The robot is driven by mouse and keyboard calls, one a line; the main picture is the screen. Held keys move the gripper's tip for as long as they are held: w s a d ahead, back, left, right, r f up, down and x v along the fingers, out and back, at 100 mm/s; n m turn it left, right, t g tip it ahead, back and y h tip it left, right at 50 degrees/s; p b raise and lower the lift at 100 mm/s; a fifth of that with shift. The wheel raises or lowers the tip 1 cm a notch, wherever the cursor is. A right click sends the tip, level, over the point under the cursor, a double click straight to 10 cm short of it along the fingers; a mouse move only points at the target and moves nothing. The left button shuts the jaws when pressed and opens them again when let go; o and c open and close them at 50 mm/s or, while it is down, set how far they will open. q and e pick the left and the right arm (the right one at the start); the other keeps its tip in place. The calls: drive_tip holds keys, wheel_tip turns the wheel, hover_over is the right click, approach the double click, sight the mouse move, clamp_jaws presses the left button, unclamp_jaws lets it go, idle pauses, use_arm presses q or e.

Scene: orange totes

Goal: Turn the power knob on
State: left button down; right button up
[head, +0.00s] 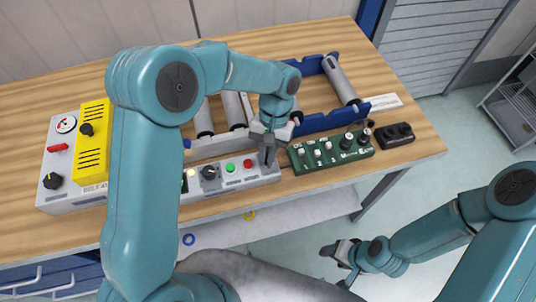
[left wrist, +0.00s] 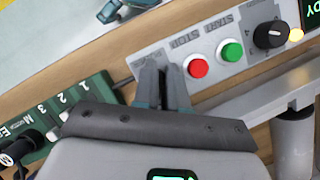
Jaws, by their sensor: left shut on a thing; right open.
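My left gripper (head: 267,160) points down at the right end of the grey control panel (head: 268,177). In the left wrist view its dark fingers (left wrist: 161,75) are close together over the panel, beside the red button. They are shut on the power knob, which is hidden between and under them. A small label by the fingertips is too blurred to read. To the left in the head view are a red button (head: 248,164), a green button (head: 230,168) and a black selector knob (head: 209,172). My right gripper (head: 335,267) is open and empty, low over the floor side.
A green box with switches and knobs (head: 332,158) sits right of the panel, with a black box (head: 394,137) beyond. A roller conveyor (head: 312,122) lies behind. A yellow and grey control box (head: 93,155) stands left.

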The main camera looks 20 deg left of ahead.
use_arm(q)
drive_tip(key=shift+w+r+m+y, duration=0.15)
drive_tip(key=shift+m+y, duration=0.25)
drive_tip(key=shift+m, duration=0.6)
drive_tip(key=c, duration=1.2)
unclamp_jaws()
drive_tip(key=v, duration=1.6)
drive_tip(key=shift+r, duration=0.15)
drive_tip(key=shift+s+d, duration=0.1)
drive_tip(key=shift+s, duration=0.2)
